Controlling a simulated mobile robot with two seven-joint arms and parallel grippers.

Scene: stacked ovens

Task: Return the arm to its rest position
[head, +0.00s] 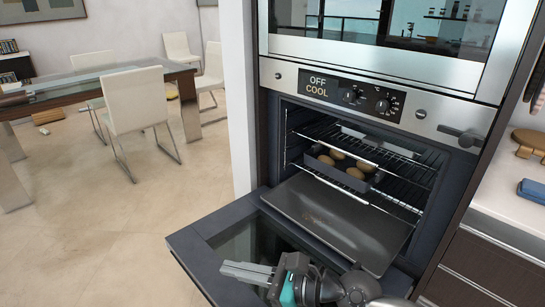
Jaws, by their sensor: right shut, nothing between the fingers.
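My right gripper (228,270) is at the bottom of the head view, over the lowered oven door (190,246). Its fingers point left, and they are shut with nothing between them. My right arm comes in from the lower right. My left gripper is not in view. The lower oven (270,150) stands open, with its door folded down toward me.
A dark pan (345,178) with several brown round items sits on a rack inside the oven. A flat dark tray (340,215) sticks out below it. A second oven (390,60) is above. A counter (495,195) is at right. Open floor (90,240) lies left.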

